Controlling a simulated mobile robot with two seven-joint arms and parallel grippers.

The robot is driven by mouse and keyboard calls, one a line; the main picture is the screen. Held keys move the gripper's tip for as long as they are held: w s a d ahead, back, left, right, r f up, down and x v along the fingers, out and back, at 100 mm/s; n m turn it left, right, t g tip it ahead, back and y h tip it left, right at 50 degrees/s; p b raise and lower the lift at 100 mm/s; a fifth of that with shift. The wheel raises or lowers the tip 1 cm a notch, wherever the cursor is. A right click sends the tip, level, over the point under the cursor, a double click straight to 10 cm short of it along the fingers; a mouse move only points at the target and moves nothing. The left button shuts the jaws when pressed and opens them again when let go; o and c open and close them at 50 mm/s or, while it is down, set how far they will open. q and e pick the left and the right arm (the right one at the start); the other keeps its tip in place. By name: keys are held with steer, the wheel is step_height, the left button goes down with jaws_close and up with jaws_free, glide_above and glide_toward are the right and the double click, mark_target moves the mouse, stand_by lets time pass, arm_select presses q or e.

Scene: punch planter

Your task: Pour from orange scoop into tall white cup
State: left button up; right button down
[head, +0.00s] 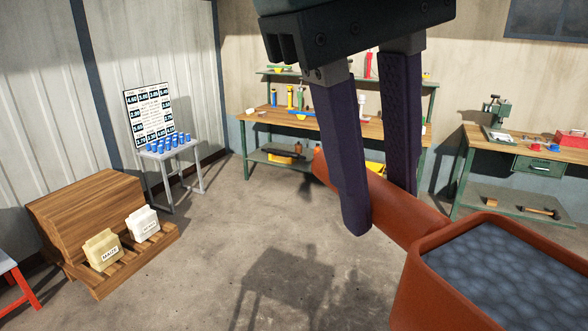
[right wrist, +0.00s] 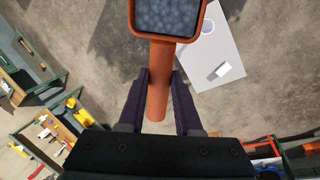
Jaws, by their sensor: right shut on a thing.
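The orange scoop (head: 435,262) is at the lower right of the head view, filled with grey-blue rounded grains (head: 485,262). My right gripper (head: 380,200) is shut on its handle, one finger on each side. The right wrist view shows the scoop (right wrist: 159,55) at the top, its bowl beyond my right gripper (right wrist: 160,80) and cut by the frame edge. A small white cylinder, which looks like the tall white cup (right wrist: 221,71), is on a pale table right of the scoop. The cup does not show in the head view. My left gripper is in neither view.
A workbench (head: 275,122) stands at the back, another (head: 480,140) at the right. A wooden stand (head: 85,215) holds two bags. The concrete floor between is clear.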

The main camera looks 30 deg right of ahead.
arm_select(q)
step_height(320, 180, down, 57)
steer(key=b, duration=5.4)
arm_select(e)
steer(key=w+a+f, duration=0.2)
steer(key=a+f, duration=0.4)
steer(key=f, duration=1.4)
steer(key=w+a+f, duration=0.2)
steer(key=a+f, duration=0.4)
steer(key=f, duration=1.3)
steer(key=w+a+f, duration=0.2)
steer(key=a+f, duration=0.3)
steer(key=f, duration=1.5)
steer(key=shift+a+f, duration=0.3)
steer(key=shift+a, duration=0.1)
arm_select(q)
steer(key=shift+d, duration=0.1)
arm_select(e)
steer(key=shift+w, duration=0.15)
